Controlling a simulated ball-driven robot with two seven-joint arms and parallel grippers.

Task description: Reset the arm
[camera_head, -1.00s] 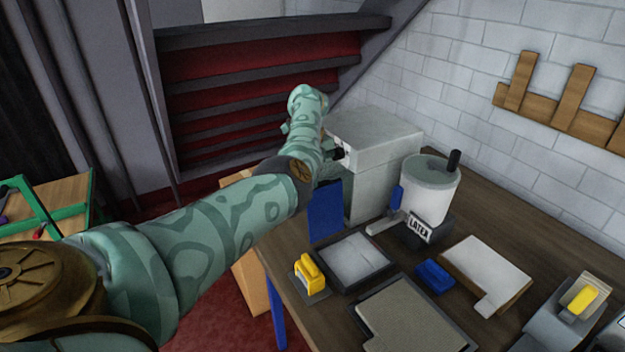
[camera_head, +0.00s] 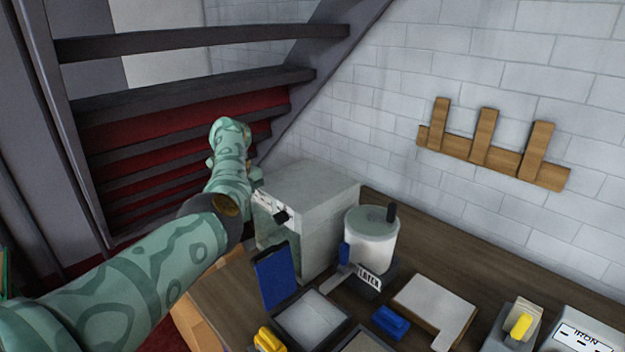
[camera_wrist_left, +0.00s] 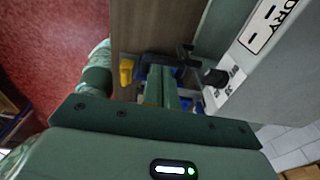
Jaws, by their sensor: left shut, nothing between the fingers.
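My left arm (camera_head: 150,262) comes in from the lower left of the head view. It bends up at a dark joint and ends at a rounded pale green part beside the grey box. The left gripper itself is mostly hidden behind the arm there. In the left wrist view my left gripper (camera_wrist_left: 162,84) points away from the camera, its fingers together and empty. The grey box (camera_head: 318,215) stands close by; its labelled face and black knob (camera_wrist_left: 215,77) show at the right of the wrist view. My right gripper is not in view.
Stairs stand behind, and a wooden rack (camera_head: 490,160) hangs on the brick wall.

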